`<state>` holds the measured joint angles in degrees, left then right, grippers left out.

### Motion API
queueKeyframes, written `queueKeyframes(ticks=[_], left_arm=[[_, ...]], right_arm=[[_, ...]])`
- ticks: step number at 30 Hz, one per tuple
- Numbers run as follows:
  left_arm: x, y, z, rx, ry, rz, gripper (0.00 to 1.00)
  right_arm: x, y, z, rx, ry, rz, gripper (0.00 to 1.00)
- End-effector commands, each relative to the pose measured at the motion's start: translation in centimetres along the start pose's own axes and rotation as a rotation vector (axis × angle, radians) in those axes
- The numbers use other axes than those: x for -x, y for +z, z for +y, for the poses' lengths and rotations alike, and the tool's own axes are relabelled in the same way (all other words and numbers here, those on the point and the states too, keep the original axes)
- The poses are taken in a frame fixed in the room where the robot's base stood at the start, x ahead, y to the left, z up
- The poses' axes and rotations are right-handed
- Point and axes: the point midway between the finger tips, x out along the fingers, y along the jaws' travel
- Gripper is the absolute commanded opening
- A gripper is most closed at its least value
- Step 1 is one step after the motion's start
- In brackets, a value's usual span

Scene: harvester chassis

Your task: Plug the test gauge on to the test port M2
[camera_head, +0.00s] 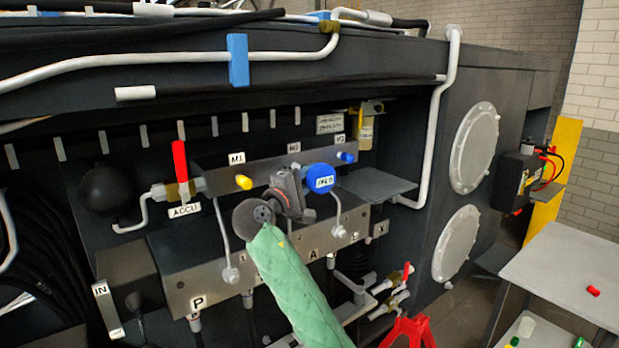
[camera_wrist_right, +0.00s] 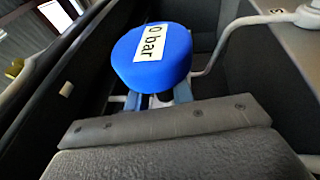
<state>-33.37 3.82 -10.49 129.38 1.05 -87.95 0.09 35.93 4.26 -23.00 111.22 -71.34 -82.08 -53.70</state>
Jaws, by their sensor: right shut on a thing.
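The test gauge (camera_head: 321,178) is a round blue body with a white label, in front of the dark manifold block. In the right wrist view, the gauge (camera_wrist_right: 152,55) shows its label "0 bar". My right gripper (camera_head: 303,204) is shut on the gauge from below and left; its fingers (camera_wrist_right: 155,98) are partly hidden behind the wrist housing. The M2 label (camera_head: 294,147) is on the block just above the gripper and gauge. The M2 port below it is largely hidden, and I cannot tell whether the gauge touches it. My left gripper is not in view.
A yellow cap (camera_head: 243,182) is below the M1 label, and a blue cap (camera_head: 346,157) is near the M3 label. A red lever (camera_head: 180,162) stands at left. A grey plate (camera_head: 377,186) juts out at right. A red cap (camera_head: 593,291) lies on the table (camera_head: 560,262).

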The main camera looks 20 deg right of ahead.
Motion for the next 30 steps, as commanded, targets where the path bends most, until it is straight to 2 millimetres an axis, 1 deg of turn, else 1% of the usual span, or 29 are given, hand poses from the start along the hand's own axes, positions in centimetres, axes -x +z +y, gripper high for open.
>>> queueKeyframes(ticks=[16, 30], left_arm=[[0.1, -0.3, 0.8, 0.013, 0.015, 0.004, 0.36], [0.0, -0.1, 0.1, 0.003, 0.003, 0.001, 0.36]], right_arm=[[-0.2, -0.4, 0.0, 0.0, 0.0, -0.002, 0.0], [-0.4, -1.1, 0.0, 0.0, 0.0, -0.002, 0.0]])
